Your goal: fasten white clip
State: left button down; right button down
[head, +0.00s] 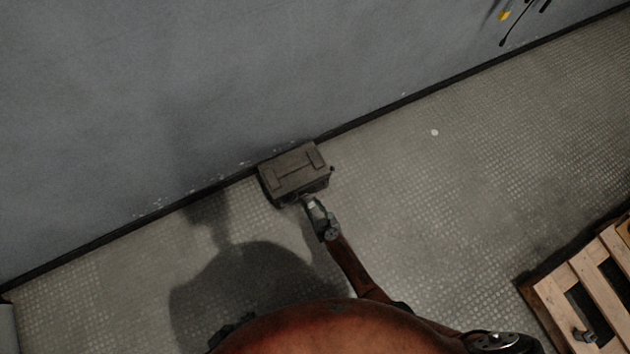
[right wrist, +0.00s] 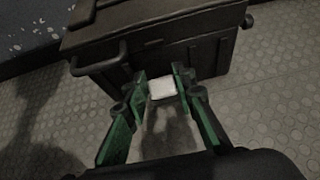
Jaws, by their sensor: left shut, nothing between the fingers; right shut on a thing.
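My right gripper (head: 313,205) reaches the near side of a dark lidded case (head: 297,172). In the right wrist view its green-sided fingers (right wrist: 162,88) are shut on the white clip (right wrist: 162,90). The clip is a small pale block at the fingertips, in front of the front face of the case (right wrist: 205,55). I cannot tell whether the clip touches the case. The lid of the case looks closed, and a handle (right wrist: 98,56) stands out at its left. My left gripper cannot be made out in the head view.
The case stands on the textured floor (head: 430,180) against the grey wall (head: 200,80). A wooden pallet (head: 555,305) lies at the lower right. Dark cables with a yellow part (head: 503,15) are at the top right. The floor right of the case is mostly clear.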

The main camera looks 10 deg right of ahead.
pick_arm(q)
jog(key=shift+s+a+r, duration=0.25)
jog(key=shift+r, duration=0.1)
pick_arm(e)
jog(key=shift+w+a+r, duration=0.3)
jog(key=shift+w+r, duration=0.15)
jog(key=shift+w, duration=0.05)
jog(key=shift+w+a+r, duration=0.25)
jog(key=shift+w+r, duration=0.15)
jog(key=shift+w, duration=0.1)
jog(key=shift+a, duration=0.1)
jog(key=c, duration=2)
grip_release()
jog(key=o, duration=0.4)
jog(key=shift+s+f, duration=0.15)
jog(key=shift+f, duration=0.05)
jog(key=shift+d, duration=0.2)
pick_arm(q)
jog(key=shift+s+a, duration=0.1)
pick_arm(e)
jog(key=shift+f, duration=0.1)
jog(key=shift+s+d, duration=0.1)
